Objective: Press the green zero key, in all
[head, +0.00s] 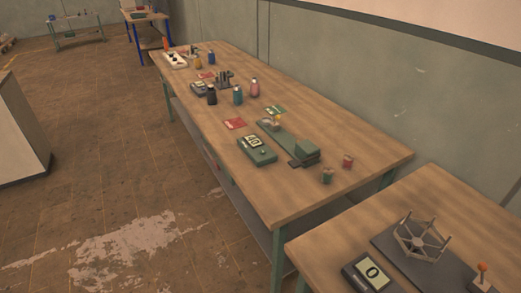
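A dark green box (257,151) with a pale display lies near the front edge of the long wooden table. Its digits are too small to read surely, and a small light spot beside the display may be a key. I cannot make out a green zero key for certain. A second, dark box (370,273) on the near table at bottom right has a pale display that reads 0. Neither of my grippers is in view.
A long green device (290,143) lies behind the green box. A hexagonal frame (421,240) stands on the near table.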

